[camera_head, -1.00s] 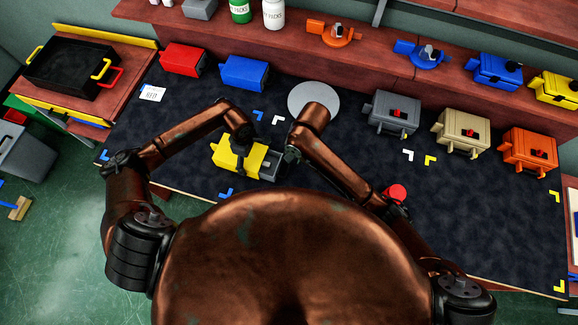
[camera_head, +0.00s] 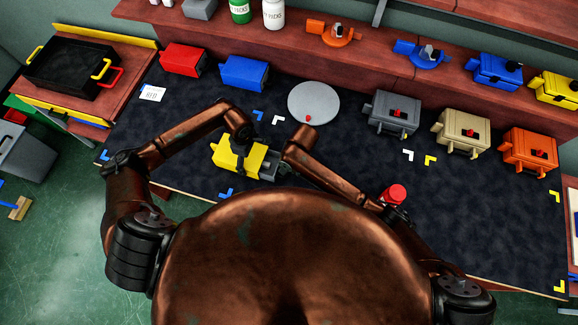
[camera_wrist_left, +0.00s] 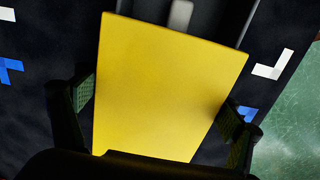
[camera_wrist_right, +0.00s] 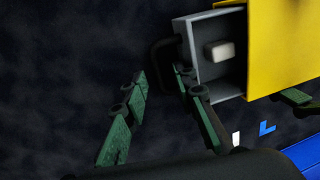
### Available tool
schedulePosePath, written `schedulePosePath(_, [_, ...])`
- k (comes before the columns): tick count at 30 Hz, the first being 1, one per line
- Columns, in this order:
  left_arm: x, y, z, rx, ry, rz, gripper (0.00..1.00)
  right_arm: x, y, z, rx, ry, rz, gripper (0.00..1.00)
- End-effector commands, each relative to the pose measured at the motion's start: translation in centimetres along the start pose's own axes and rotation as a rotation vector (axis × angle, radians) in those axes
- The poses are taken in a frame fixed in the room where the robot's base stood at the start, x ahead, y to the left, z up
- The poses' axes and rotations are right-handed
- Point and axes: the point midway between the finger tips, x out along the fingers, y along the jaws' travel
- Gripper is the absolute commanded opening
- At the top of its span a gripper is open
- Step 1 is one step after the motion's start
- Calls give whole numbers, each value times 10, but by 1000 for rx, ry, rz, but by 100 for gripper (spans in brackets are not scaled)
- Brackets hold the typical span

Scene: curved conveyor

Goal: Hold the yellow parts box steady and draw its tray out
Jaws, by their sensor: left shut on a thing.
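The yellow parts box (camera_head: 228,153) lies on the dark mat, with its grey tray (camera_head: 270,166) partly out of its right end. My left gripper (camera_head: 241,137) is shut on the box from above; in the left wrist view its fingers lie along both sides of the yellow top (camera_wrist_left: 170,85). In the right wrist view the tray (camera_wrist_right: 190,32) holds a small whitish block (camera_wrist_right: 220,51) and has a dark loop handle (camera_wrist_right: 155,50) on its end. My right gripper (camera_wrist_right: 160,77) is open, its fingertips close to the handle; I cannot tell whether they touch it.
A grey disc (camera_head: 314,97) with a small red thing (camera_head: 308,119) lies behind the box. Red (camera_head: 182,59) and blue (camera_head: 244,72) boxes stand at back left; grey (camera_head: 392,112), beige (camera_head: 462,131) and orange (camera_head: 528,148) ones at right. A red cylinder (camera_head: 396,192) is beside my right arm.

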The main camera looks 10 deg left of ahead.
Motion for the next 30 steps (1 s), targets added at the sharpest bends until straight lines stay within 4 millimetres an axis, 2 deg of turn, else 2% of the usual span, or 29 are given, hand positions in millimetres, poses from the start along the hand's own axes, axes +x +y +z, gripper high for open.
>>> schedulePosePath(3, [2, -1, -1, -1, 3, -3, 48, 0, 0, 0, 0, 0, 0, 24])
schedulePosePath(14, [2, -1, -1, -1, 3, -3, 48, 0, 0, 0, 0, 0, 0, 0])
schedulePosePath(30, [2, -1, -1, -1, 3, -3, 48, 0, 0, 0, 1, 0, 0, 0])
